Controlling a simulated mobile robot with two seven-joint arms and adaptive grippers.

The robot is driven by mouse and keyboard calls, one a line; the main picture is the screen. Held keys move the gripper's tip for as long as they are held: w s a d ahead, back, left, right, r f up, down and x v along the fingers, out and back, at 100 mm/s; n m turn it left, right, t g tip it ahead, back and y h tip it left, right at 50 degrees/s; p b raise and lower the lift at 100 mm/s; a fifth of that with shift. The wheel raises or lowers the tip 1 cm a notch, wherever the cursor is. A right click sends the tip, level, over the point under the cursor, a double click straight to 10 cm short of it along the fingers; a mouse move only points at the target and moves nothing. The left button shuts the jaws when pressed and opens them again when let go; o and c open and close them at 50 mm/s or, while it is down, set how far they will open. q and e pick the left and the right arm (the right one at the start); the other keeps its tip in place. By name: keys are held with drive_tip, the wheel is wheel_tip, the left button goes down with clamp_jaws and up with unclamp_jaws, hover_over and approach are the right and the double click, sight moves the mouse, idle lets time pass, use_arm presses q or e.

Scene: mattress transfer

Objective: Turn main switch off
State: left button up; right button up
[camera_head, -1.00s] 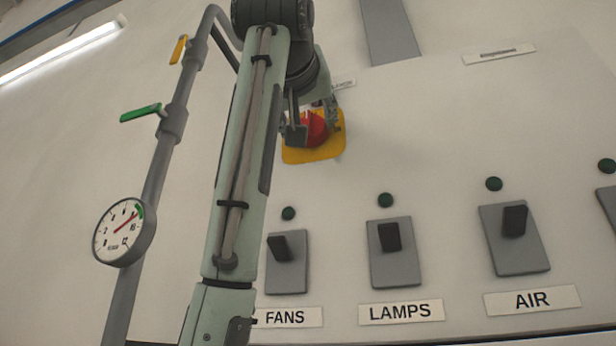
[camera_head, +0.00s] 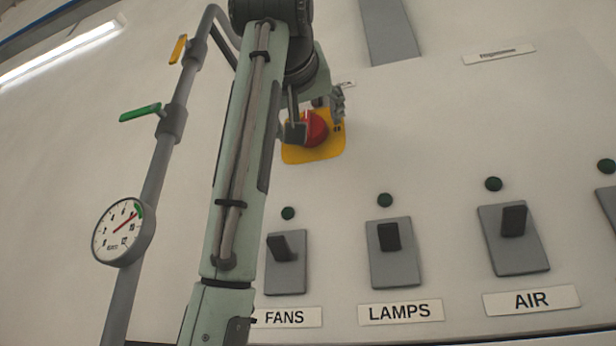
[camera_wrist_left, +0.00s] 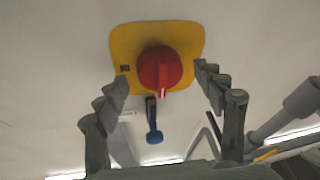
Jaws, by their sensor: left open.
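The main switch is a red rotary knob (camera_head: 317,130) on a yellow plate (camera_head: 328,150), mounted on the pale panel. In the left wrist view the knob (camera_wrist_left: 159,70) shows a raised red grip bar, roughly upright in that picture, on the yellow plate (camera_wrist_left: 190,35). My left gripper (camera_head: 316,118) is open at the knob, with one finger on either side. In the left wrist view its fingertips (camera_wrist_left: 161,75) stand apart from the knob, with gaps on both sides. My left arm and hand hide part of the plate in the head view. My right gripper is not in view.
Below are switches labelled FANS (camera_head: 286,262), LAMPS (camera_head: 394,268) and AIR (camera_head: 525,253), with dark green lamps above them. At left runs a grey pipe (camera_head: 155,180) with a gauge (camera_head: 123,230), a green lever (camera_head: 139,112) and a yellow lever (camera_head: 178,49).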

use_arm(q)
drive_tip(key=v, duration=1.1)
drive_tip(key=shift+s, duration=0.25)
drive_tip(key=shift+w, duration=0.2)
drive_tip(key=x, duration=1.1)
drive_tip(key=shift+w, duration=0.35)
